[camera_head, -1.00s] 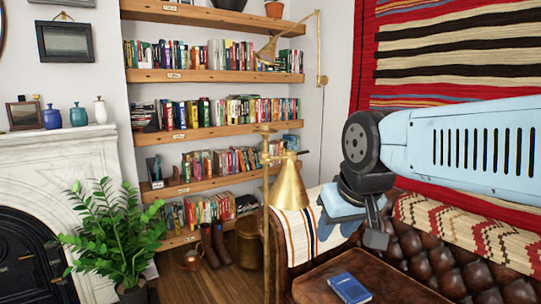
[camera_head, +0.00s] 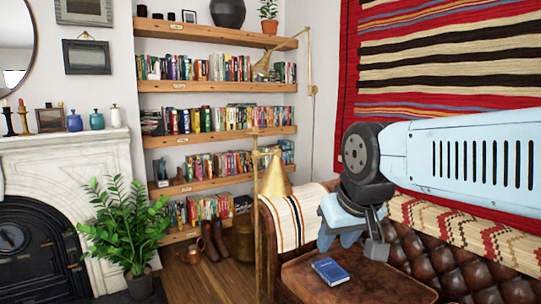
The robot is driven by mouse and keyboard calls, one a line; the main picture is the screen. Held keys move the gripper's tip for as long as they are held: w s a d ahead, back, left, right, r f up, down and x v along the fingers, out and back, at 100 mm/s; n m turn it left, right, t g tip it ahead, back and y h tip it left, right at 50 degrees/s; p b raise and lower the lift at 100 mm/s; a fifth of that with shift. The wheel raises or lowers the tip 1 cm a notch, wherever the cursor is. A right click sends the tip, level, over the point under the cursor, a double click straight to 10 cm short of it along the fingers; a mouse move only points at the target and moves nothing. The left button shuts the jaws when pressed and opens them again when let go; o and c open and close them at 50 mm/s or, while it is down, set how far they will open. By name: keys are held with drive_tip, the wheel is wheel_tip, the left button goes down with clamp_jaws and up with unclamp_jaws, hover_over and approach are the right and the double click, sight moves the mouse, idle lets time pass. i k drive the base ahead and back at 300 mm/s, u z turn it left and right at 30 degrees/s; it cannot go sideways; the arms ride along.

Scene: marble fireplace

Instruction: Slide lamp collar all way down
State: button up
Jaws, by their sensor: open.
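A brass floor lamp stands upright near the middle of the view, with a thin pole (camera_head: 257,225) and a cone-shaped shade (camera_head: 276,178) on its right side. A short crosspiece (camera_head: 266,131) sits at the pole's upper end. I cannot tell which small fitting on the pole is the collar. My gripper (camera_head: 352,238) hangs to the right of the shade, apart from the lamp, in front of the leather sofa. It is open, with nothing seen between its fingers. My forearm covers part of the sofa and wall hanging.
A brown leather sofa (camera_head: 440,264) with striped throws fills the lower right. A blue book (camera_head: 330,271) lies on a brown leather seat (camera_head: 350,288). Bookshelves (camera_head: 222,85), a potted plant (camera_head: 125,230) and a white fireplace (camera_head: 85,160) are behind and left. Some wooden floor (camera_head: 195,280) is bare.

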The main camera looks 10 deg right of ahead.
sight(278, 154)
drive_tip(key=z, duration=0.05)
drive_tip(key=k, duration=0.5)
drive_tip(key=u, duration=0.65)
drive_tip(key=i, duration=1.9)
drive_tip(key=z, duration=0.65)
drive_tip(key=i, duration=0.35)
drive_tip(key=z, duration=0.5)
